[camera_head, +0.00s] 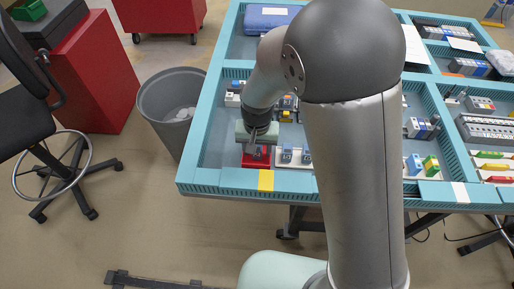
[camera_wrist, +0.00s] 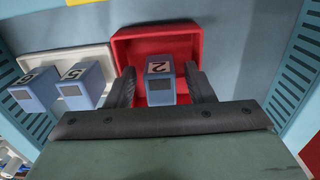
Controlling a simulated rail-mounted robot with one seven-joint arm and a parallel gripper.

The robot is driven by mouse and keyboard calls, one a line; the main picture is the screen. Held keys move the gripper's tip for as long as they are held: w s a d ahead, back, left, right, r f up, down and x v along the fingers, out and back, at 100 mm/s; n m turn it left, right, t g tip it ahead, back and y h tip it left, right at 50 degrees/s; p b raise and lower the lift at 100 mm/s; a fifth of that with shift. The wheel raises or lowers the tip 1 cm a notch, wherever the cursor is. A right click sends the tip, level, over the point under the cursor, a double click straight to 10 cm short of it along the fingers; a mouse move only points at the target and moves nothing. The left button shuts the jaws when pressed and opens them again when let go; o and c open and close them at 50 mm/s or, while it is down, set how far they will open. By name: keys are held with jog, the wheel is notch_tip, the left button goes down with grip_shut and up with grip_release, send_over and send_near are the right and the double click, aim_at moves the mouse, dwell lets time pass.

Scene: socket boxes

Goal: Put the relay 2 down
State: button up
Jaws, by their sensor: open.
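Relay 2 is a blue block with a "2" label on top. In the wrist view, relay 2 (camera_wrist: 160,84) stands inside the red box (camera_wrist: 187,37), between my open fingers. My gripper (camera_wrist: 162,90) has a finger on each side of it, with a visible gap at least on the right. In the head view, my gripper (camera_head: 258,150) is down at the red box (camera_head: 256,162), near the front edge of the table. The base of relay 2 is partly hidden by the gripper.
A white tray (camera_wrist: 96,53) beside the red box holds two blue relays, one labelled 5 (camera_wrist: 80,80). The blue slotted table rim (camera_wrist: 298,75) is close by. A grey bin (camera_head: 172,100) stands left of the table. Other components fill the table's right side.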

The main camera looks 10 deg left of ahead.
notch_tip(320, 180, up, 12)
jog(key=s+d+r, duration=0.1)
jog(key=s+d, duration=0.1)
jog(key=d, duration=0.5)
jog(key=s+d+r, duration=0.2)
jog(key=s+d, duration=0.1)
jog(key=d, duration=0.5)
jog(key=s+d+f+m, duration=0.1)
jog(key=s+d, duration=0.8)
jog(key=shift+s+d+b, duration=0.2)
jog(key=shift+s+b, duration=0.05)
jog(key=shift+b, duration=0.1)
